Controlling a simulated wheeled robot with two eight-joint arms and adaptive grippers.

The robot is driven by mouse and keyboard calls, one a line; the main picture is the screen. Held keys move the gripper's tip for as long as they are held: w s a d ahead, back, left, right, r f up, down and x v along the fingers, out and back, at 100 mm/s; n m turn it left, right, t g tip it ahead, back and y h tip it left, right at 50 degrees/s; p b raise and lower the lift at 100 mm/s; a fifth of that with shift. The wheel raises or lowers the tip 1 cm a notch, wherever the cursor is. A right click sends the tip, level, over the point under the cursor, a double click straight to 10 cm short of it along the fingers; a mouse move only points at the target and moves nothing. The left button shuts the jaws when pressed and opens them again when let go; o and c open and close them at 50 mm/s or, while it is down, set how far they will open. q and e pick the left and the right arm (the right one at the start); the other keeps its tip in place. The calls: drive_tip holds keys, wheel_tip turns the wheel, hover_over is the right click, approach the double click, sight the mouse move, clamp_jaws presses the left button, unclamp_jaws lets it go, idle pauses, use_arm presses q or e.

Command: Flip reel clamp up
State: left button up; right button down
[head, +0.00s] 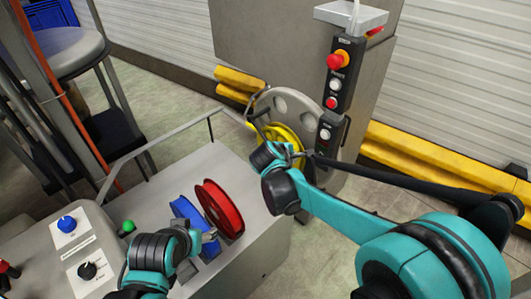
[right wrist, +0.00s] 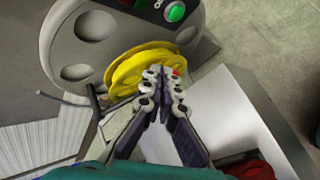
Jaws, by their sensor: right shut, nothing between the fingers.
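A yellow reel (head: 283,140) is mounted on the front of a grey disc with round holes (head: 284,103). The reel (right wrist: 133,68) and disc (right wrist: 72,45) also show in the right wrist view. A thin dark bent lever (right wrist: 94,98), possibly the reel clamp, stands at the disc's lower left edge. My right gripper (head: 294,153) is in front of the yellow reel; in the right wrist view its fingers (right wrist: 161,78) are shut and empty, overlapping the reel's lower right. Contact cannot be told. My left gripper (head: 209,238) is beside the blue reel; its jaws are too small to read.
A blue reel (head: 190,222) and a red reel (head: 221,207) stand on the grey machine top (head: 182,179). A control box with red and white buttons (head: 343,75) rises beside the disc. A thin metal rail (head: 150,150) borders the machine top. Yellow barriers (head: 430,155) line the wall.

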drive_tip(key=w+a+f+n+t, duration=0.1)
drive_tip(key=w+a+f+n, duration=0.3)
drive_tip(key=a, duration=0.2)
drive_tip(key=w+a+f+n+t+h+b, duration=0.1)
drive_tip(key=w+a+f+n, duration=0.2)
drive_tip(key=a, duration=0.4)
wheel_tip(320, 180, down, 2)
drive_tip(key=shift+w+f+n+t+h, duration=0.2)
drive_tip(key=shift+w+n+t+h, duration=0.15)
drive_tip(key=shift+w, duration=0.3)
drive_tip(key=shift+w, duration=0.1)
drive_tip(key=b+x, duration=0.3)
drive_tip(key=x, duration=0.6)
drive_tip(key=shift+w+f, duration=0.2)
drive_tip(key=shift+w, duration=0.15)
drive_tip(key=shift+d+r, duration=0.15)
drive_tip(key=shift+d, duration=0.05)
